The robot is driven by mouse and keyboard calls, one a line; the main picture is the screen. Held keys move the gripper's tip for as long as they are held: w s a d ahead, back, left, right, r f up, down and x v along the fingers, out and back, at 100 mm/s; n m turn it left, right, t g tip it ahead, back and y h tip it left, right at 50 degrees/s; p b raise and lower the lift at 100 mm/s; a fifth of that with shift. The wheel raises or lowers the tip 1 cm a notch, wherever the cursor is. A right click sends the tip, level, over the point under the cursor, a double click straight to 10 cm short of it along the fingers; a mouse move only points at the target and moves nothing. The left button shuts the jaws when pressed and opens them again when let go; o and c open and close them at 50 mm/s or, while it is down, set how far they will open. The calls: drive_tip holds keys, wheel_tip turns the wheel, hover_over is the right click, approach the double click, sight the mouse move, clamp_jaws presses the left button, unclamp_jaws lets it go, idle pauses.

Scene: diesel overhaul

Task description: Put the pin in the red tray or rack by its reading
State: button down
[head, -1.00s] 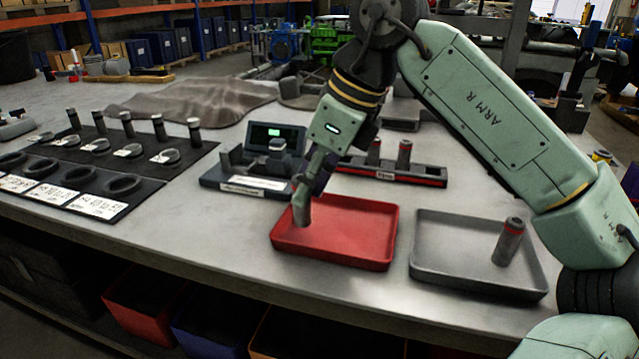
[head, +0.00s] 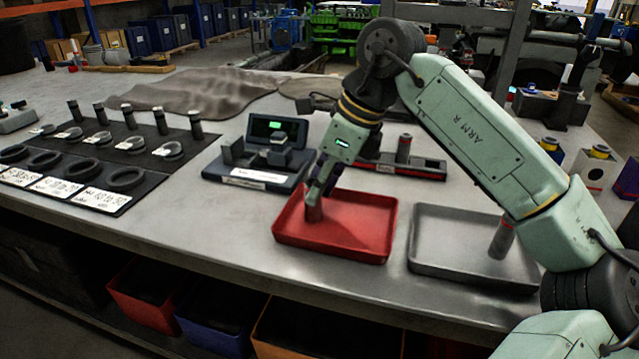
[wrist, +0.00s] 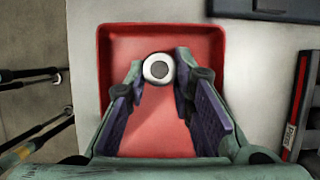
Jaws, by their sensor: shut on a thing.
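My gripper (head: 316,194) is low over the left part of the red tray (head: 350,249), its fingers pointing down. It is shut on a dark cylindrical pin (head: 314,213), which is upright inside the tray walls. In the wrist view the pin's pale ring-shaped end (wrist: 158,69) shows between the two fingertips, with the red tray floor (wrist: 160,130) behind. I cannot tell whether the pin touches the floor. The black rack with a red stripe (head: 424,171) stands behind the tray and holds an upright pin (head: 404,148); my arm hides part of it. The gauge (head: 267,131) has a lit green display too small to read.
A grey tray (head: 440,266) with a red-banded pin (head: 502,240) stands to the right, partly behind my arm. A black mat (head: 105,160) with several pins, rings and labels lies at left. A crumpled cloth (head: 190,92) lies behind. The bench's front strip is clear.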

drive_tip(key=c, duration=1.4)
unclamp_jaws()
drive_tip(key=shift+o, duration=0.2)
drive_tip(key=v, duration=1.2)
drive_tip(key=shift+r, duration=0.1)
